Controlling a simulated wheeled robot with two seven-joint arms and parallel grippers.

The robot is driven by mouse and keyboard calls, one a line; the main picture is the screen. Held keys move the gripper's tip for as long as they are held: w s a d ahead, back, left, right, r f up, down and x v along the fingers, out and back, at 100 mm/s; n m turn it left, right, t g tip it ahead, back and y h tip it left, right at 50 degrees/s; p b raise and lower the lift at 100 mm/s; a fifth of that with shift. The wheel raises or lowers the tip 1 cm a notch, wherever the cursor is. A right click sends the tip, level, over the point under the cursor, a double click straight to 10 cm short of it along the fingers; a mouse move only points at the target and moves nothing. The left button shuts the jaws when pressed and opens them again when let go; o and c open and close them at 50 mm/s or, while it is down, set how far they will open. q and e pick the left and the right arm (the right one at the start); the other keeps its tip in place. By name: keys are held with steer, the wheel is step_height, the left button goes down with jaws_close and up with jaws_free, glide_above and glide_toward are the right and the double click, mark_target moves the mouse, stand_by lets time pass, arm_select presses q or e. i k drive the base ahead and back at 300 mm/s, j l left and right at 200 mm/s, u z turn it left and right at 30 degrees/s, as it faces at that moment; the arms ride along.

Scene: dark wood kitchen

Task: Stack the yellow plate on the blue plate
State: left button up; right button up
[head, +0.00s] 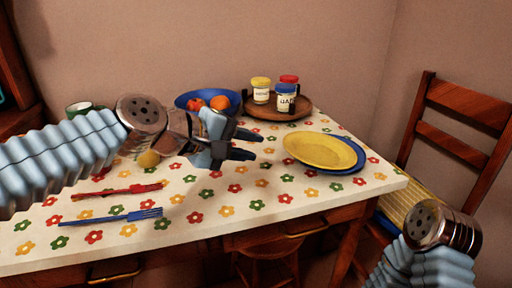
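The yellow plate (322,150) lies on top of the blue plate (360,157), shifted a little to the left. The blue plate shows only as a rim along the right and near side; the rest is hidden beneath the yellow one. I cannot tell whether the yellow plate is fully flat. My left gripper (257,146) is to the left of the plates, its fingers apart and empty, pointing toward them. My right arm shows at the lower right, but its gripper is not visible.
Behind are a blue bowl with fruit (181,99) and a wooden tray (262,113) holding jars. A red utensil (118,191) and a blue fork (110,217) lie at the front left. A wooden chair (462,107) stands right of the flowered table (300,205).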

mark_target(321, 150)
steer(key=k, duration=1)
